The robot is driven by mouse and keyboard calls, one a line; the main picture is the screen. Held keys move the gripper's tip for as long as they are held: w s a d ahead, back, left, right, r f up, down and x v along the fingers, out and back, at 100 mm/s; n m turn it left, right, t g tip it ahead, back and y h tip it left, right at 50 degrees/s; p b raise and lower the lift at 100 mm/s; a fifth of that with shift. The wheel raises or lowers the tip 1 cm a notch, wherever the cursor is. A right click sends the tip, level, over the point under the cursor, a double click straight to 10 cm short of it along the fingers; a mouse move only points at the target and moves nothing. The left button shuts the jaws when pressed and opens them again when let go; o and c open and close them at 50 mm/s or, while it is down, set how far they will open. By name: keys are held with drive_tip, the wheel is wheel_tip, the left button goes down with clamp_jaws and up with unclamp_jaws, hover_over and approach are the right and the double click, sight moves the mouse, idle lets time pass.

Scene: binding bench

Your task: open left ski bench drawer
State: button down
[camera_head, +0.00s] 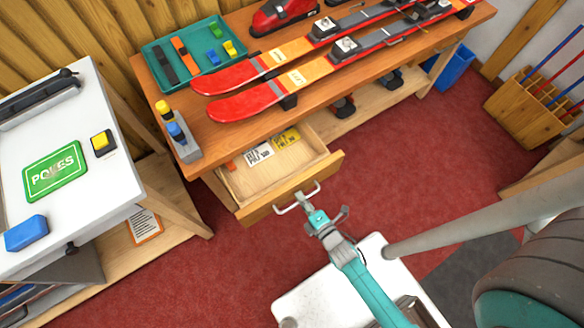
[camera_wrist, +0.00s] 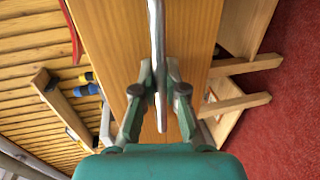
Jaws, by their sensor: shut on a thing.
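The left ski bench drawer (camera_head: 262,181) stands pulled out from under the bench top in the head view. Its wooden inside shows, with a white card and a yellow card lying in it. Its front has a pale bar handle (camera_head: 297,198). My gripper (camera_head: 314,212) is at this handle and shut on it. In the wrist view the handle (camera_wrist: 156,45) runs between the two fingers of my gripper (camera_wrist: 158,88), with the wooden drawer front (camera_wrist: 190,40) behind it. The fingertips are partly hidden by the handle.
The ski bench (camera_head: 215,130) carries red skis (camera_head: 240,101) and a teal tray (camera_head: 163,88) of tools. A white-topped table (camera_head: 85,190) stands close on the left. Red carpet (camera_head: 400,160) lies clear to the right of the drawer. A wooden pole rack (camera_head: 527,103) is at the far right.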

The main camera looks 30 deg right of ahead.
drive_tip(key=shift+f+v, duration=0.2)
drive_tip(key=shift+v, duration=0.65)
drive_tip(key=shift+f+v, duration=0.15)
drive_tip(key=shift+v, duration=0.7)
drive_tip(key=shift+s, duration=0.1)
drive_tip(key=c, duration=1.2)
unclamp_jaws()
